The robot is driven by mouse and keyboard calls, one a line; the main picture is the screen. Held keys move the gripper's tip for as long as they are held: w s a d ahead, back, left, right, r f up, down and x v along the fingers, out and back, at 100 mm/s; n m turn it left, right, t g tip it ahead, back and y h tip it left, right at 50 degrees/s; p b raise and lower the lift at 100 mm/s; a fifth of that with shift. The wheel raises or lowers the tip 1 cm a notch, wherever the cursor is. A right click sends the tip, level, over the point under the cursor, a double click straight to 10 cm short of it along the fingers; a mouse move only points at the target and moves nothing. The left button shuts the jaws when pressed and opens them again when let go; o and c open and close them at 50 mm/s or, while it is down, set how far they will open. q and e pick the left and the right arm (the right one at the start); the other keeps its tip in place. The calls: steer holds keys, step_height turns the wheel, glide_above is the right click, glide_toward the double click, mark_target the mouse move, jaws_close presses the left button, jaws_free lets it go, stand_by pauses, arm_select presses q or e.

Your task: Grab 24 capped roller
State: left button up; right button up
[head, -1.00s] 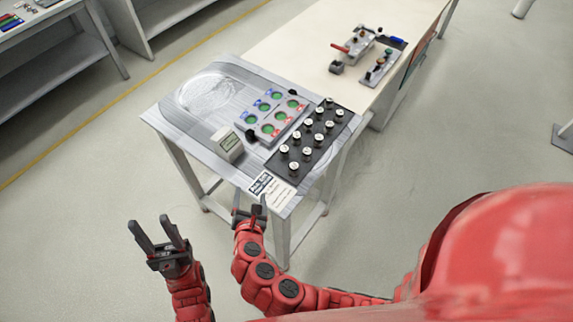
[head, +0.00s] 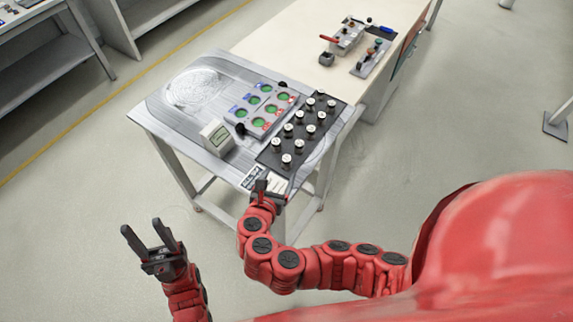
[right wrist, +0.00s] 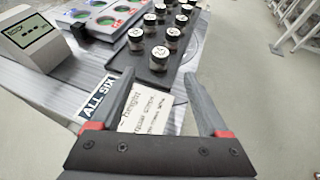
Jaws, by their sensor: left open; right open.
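Several white-capped dark rollers stand upright in two rows on a black tray (head: 263,160). In the right wrist view, the nearest capped roller (right wrist: 159,61) stands at the tray's near end, with another (right wrist: 136,40) to its left and behind. The caps carry dark numbers too small to read surely, so I cannot tell which is 24. My right gripper (head: 271,186) is open and empty at the table's near edge, over the paper cards, short of the rollers. It also shows in the right wrist view (right wrist: 160,76). My left gripper (head: 146,229) is open and empty, left of the table.
A panel (head: 262,108) with green round recesses lies left of the tray. A white box with a display (head: 216,137) stands near the front. Printed cards (right wrist: 150,108) lie at the near edge. A longer table (head: 305,48) behind holds small devices. Floor is clear on the left.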

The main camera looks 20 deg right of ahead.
mark_target(286, 162)
steer(key=x, duration=0.3)
steer(key=shift+w+d+f+p, duration=0.15)
steer(key=shift+w+d+p, duration=0.05)
steer(key=shift+w+p, duration=0.15)
steer(key=shift+w+d+p, duration=0.3)
steer(key=shift+w+p, duration=0.05)
steer(key=shift+p, duration=0.1)
steer(key=p+x, duration=0.1)
steer(key=x, duration=0.2)
steer(key=shift+w+d+p, duration=0.1)
steer(key=shift+w+p, duration=0.05)
steer(key=shift+p, duration=0.2)
steer(key=shift+w+d+f, duration=0.2)
steer(key=shift+w+f, duration=0.05)
steer(key=shift+w, duration=0.2)
jaws_close()
